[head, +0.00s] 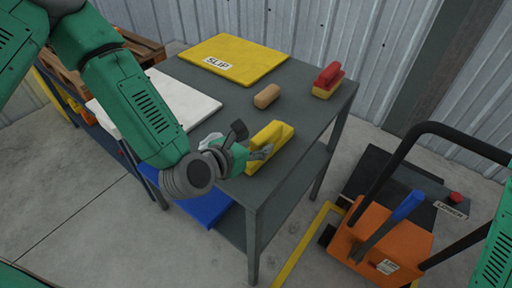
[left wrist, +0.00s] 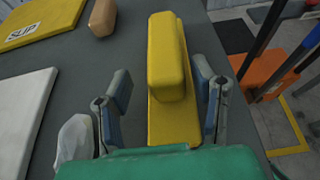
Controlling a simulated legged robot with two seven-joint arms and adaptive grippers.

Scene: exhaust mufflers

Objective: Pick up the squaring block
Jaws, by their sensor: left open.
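The squaring block, which I take to be the yellow stepped block (head: 272,136), lies on the grey table near its front edge. It has a taller upper part on a longer flat base. In the left wrist view the yellow block (left wrist: 170,60) stands between the fingers, its base reaching back towards the palm. My left gripper (head: 250,144) is open around the block, one finger on each side. In the left wrist view the left finger of the gripper (left wrist: 163,88) is clearly apart from the block; the right one is close, and contact cannot be told. My right gripper is out of view.
A tan block (head: 267,96) and a red-and-yellow block (head: 328,80) lie farther back on the table (head: 300,112). A yellow SLIP board (head: 235,57) and a white slab (head: 183,100) lie to the left. A crumpled pale item (left wrist: 75,142) is beside the left finger. An orange cart (head: 385,240) stands right.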

